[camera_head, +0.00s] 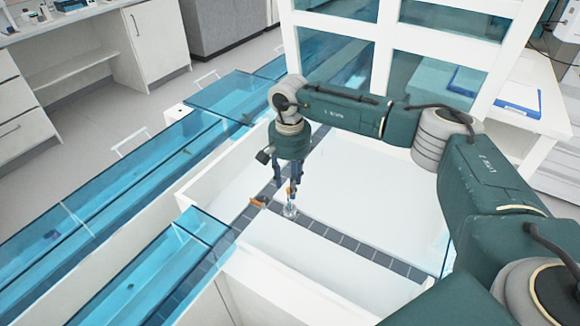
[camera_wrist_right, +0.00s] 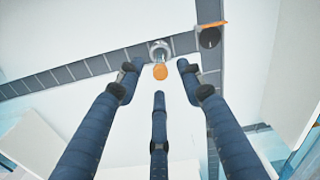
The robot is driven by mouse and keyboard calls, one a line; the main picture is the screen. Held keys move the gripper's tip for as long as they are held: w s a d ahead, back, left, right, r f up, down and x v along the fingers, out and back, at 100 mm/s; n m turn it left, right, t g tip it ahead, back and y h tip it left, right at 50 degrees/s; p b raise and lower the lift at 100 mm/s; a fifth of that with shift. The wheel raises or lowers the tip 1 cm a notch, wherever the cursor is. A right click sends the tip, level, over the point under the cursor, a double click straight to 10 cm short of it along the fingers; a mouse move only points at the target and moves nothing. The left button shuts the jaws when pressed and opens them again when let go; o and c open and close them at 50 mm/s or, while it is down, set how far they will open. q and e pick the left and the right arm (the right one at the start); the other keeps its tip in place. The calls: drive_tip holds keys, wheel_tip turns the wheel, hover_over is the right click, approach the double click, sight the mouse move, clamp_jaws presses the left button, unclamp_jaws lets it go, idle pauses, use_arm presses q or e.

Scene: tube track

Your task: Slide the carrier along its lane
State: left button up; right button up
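The carrier (camera_head: 290,211) is a small clear or silvery holder on the grey tiled lane (camera_head: 345,242). It bears an upright tube with an orange cap (camera_wrist_right: 160,72). In the right wrist view the carrier's round silvery base (camera_wrist_right: 160,48) sits on the lane, close to a junction. My right gripper (camera_head: 291,186) points down just above and around the tube's top. In its wrist view the right gripper's three fingers (camera_wrist_right: 160,84) are spread apart, with gaps between them and the cap. I cannot tell its exact height over the cap. My left gripper is out of view.
A dark round piece with an orange tab (camera_wrist_right: 210,38) stands at the lane junction, beside the carrier; it also shows in the head view (camera_head: 258,201). Blue transparent covers (camera_head: 205,228) enclose lanes at left. A white framed panel (camera_head: 335,30) rises behind the arm.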

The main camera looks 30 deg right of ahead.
sight(290, 202)
drive_tip(key=shift+f, duration=1.75)
clamp_jaws()
